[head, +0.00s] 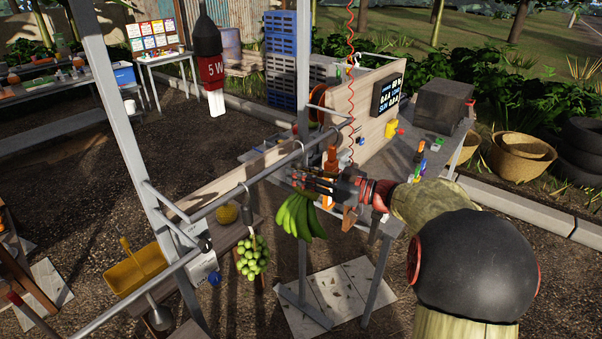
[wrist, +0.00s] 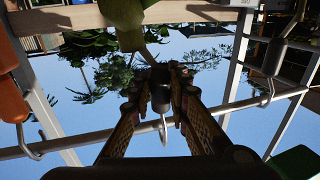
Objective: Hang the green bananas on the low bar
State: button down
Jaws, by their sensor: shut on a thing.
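The green bananas (head: 298,217) hang below my gripper (head: 300,180) in the head view, beside the metal bar (head: 262,171). In the wrist view my gripper (wrist: 160,92) is shut on the dark grip of the bananas' hook (wrist: 163,128). The hook's metal curve overlaps the bar (wrist: 215,115); I cannot tell whether it rests on it. A green-yellow part of the bananas (wrist: 126,18) shows at the top of the wrist view. The bananas hang apart from the ground.
A bunch of green grapes (head: 252,257) hangs from a hook on the bar to the left. An orange item (head: 330,163) hangs just beyond my gripper and shows at the left in the wrist view (wrist: 10,100). A yellow basin (head: 135,270) and grey posts (head: 118,110) stand left.

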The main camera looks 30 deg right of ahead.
jog(key=shift+w+f+b, duration=0.1)
jog(key=shift+f+b, duration=0.6)
jog(key=shift+b, duration=0.25)
jog(key=shift+f, duration=0.15)
jog(key=c, duration=1.6)
grip_release()
jog(key=shift+f, duration=0.1)
jog(key=shift+c, duration=0.2)
jog(key=shift+f, duration=0.15)
jog(key=v, duration=1.2)
